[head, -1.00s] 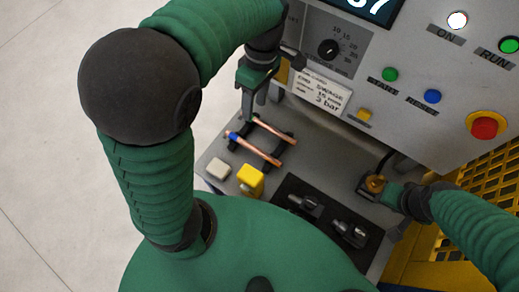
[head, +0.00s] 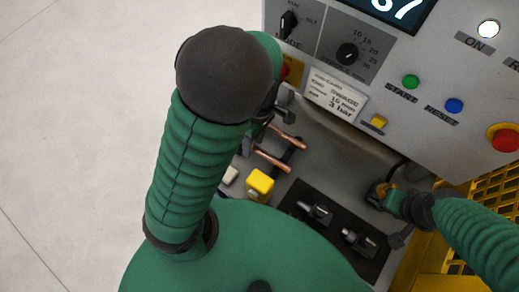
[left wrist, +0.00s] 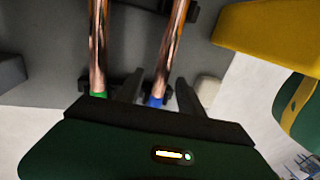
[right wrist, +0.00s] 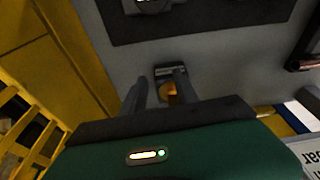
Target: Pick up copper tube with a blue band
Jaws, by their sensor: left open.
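The copper tube with a blue band (head: 272,160) lies on a dark rack on the bench, its banded end hidden behind my left arm in the head view. In the left wrist view the blue band (left wrist: 157,100) shows between the open fingers of my left gripper (left wrist: 157,86); contact cannot be told. A second copper tube, with a green band (left wrist: 98,95), lies beside it, outside the fingers. In the head view my left gripper (head: 257,131) is mostly hidden by the arm. My right gripper (right wrist: 162,80) is open, with a brass fitting (right wrist: 171,93) between its fingers.
A grey control panel (head: 385,75) with buttons and knobs rises behind the bench. A black plate (head: 335,230) with two fixtures lies to the right.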

